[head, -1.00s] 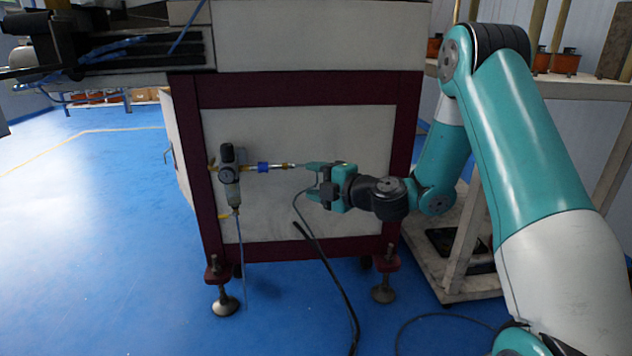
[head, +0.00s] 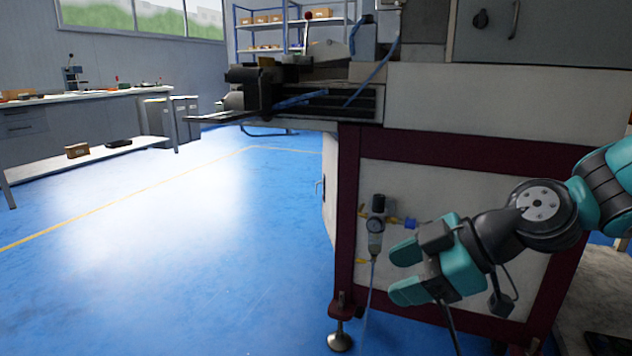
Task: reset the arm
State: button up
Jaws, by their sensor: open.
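My gripper (head: 398,272) is teal and black and hangs at the lower right in the head view. Its two fingers are apart with nothing between them, and they point left. It is in front of the coil winder (head: 470,105), a pale cabinet on a dark red frame. An air regulator (head: 376,228) with a round gauge and a blue fitting (head: 410,223) is on the cabinet's lower panel, just left of and behind the gripper in the picture. Part of the panel is hidden behind my arm.
Blue floor (head: 180,260) with a yellow line lies open at the left. A workbench (head: 85,95) stands along the left wall and blue shelves (head: 290,30) at the back. The winder's foot (head: 340,341) stands on the floor near the gripper.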

jog(key=s+d+r+m+g+h+p, duration=0.1)
jog(key=s+r+m+g+h+p, duration=0.15)
jog(key=s+m, duration=0.4)
jog(key=s+d+r+m+g+h+p, duration=0.1)
jog(key=s+r+m+h, duration=0.15)
jog(key=s, duration=0.65)
notch_tip(320, 180, up, 38)
jog(key=p, duration=3.7)
jog(key=shift+s+d+f+m+p, duration=0.2)
jog(key=shift+s+d+m+p, duration=0.1)
jog(key=shift+g, duration=0.25)
